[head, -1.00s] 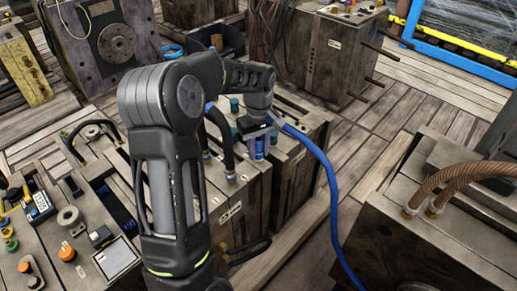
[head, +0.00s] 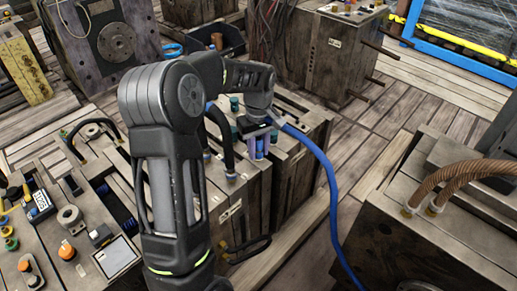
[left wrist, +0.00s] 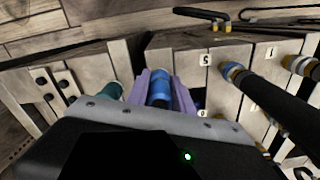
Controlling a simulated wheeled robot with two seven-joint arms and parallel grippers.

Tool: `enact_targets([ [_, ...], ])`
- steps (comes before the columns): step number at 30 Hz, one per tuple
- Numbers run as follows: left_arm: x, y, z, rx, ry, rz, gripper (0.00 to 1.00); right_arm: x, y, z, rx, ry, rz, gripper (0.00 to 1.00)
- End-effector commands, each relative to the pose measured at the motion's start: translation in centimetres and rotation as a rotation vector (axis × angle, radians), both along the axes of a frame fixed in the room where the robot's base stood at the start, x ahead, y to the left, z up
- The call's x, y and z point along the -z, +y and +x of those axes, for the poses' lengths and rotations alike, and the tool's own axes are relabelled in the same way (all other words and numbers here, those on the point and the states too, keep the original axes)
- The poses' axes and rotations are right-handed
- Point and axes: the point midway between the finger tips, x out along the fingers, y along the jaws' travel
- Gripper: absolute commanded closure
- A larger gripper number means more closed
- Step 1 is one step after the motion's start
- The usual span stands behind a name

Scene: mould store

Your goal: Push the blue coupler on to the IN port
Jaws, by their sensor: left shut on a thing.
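My left gripper (head: 262,154) is over the top of the wooden-sided mould block (head: 300,165) in the middle of the head view. Its purple fingers are shut on the blue coupler (left wrist: 158,88), which also shows between them in the head view (head: 259,152). The blue hose (head: 326,175) runs from the gripper down to the right. In the left wrist view the coupler's end points at the block face. I cannot make out the IN port or its label, nor whether the coupler touches it. My right gripper is not in view.
A teal fitting (left wrist: 111,90) is just left of the fingers in the wrist view. A black hose (left wrist: 265,100) with a blue and brass end is close on the right. Another block with copper-brown hoses (head: 465,172) stands at the right, beyond a floor gap.

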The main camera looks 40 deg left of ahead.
Motion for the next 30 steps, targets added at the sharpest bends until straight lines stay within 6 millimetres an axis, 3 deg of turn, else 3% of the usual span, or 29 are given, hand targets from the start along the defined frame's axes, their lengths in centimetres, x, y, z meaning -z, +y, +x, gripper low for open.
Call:
enact_targets([
  [15,0.23,-0.02,-0.01,0.000,0.000,0.000,1.00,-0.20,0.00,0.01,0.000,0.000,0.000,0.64],
  [16,0.24,-0.02,-0.01,0.000,0.000,0.000,0.71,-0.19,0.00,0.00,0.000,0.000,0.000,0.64],
  [25,0.24,-0.01,0.00,0.000,0.000,0.000,0.47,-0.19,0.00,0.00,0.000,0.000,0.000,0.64],
  [30,0.24,-0.01,0.00,0.000,0.000,0.000,0.47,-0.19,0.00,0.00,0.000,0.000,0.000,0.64],
])
